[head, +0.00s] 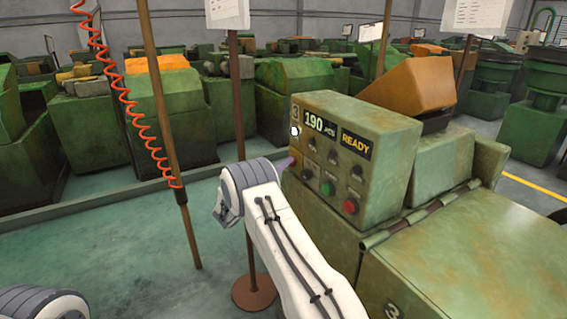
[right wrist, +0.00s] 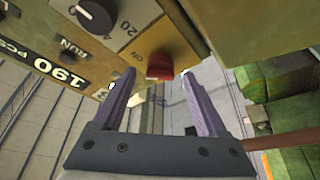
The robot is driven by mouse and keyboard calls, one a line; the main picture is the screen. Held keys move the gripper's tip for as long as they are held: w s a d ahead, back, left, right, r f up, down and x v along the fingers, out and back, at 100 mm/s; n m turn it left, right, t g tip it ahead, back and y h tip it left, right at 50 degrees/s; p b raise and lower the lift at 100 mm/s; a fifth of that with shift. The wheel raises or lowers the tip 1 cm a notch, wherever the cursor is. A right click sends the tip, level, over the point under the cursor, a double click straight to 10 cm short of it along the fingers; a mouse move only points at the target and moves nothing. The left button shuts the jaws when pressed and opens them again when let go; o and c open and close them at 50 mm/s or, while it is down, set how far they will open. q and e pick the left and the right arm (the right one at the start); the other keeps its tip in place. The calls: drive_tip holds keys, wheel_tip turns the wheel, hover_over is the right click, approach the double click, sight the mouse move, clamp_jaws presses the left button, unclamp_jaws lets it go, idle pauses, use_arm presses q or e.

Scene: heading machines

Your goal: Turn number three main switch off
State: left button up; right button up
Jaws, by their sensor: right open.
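The number three machine's green control box (head: 395,150) stands at centre right in the head view, marked 3, with 190 PCS and READY displays. In the right wrist view, a red knob (right wrist: 160,66), which looks like the main switch, sits on a yellow-orange plate (right wrist: 160,38) on the box. My right gripper (right wrist: 158,73) is open, its two purple fingers apart with the red knob between their tips in the picture; contact cannot be told. In the head view the right gripper (head: 288,164) is at the box's left side, mostly hidden by my wrist. My left gripper is out of view.
The front panel has a green button (head: 327,188), a red button (head: 350,206) and small black knobs. A rusty pole (head: 168,130) with a coiled orange hose (head: 128,98) stands left of my right arm. Other green machines line the back. Open floor lies at left.

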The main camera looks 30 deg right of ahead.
drive_tip(key=shift+w+d+r, duration=0.1)
drive_tip(key=shift+d, duration=0.3)
clamp_jaws()
